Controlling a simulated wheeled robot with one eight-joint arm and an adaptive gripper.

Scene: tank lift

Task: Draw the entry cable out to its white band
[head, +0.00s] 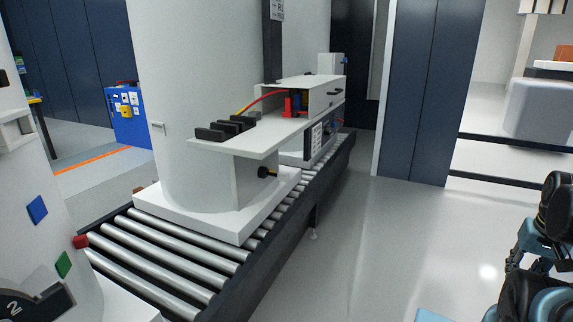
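A short black cable end with a yellowish ring (267,172) sticks out of the front face of a white housing, below a flat white shelf (240,140). I take it for the entry cable, but it is small in the picture. No white band shows on it. A red and yellow cable (262,101) also arcs above the shelf, from the black blocks towards an open white box (321,99). Part of my arm, black and teal, shows at the right edge. I cannot make out my gripper there, and nothing of mine touches the cables.
A large white tank (190,85) stands on a roller conveyor (165,254) with a dark side rail. Black blocks (225,128) sit on the shelf. A blue case (128,117) stands behind at left. The grey floor (390,240) right of the conveyor is clear.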

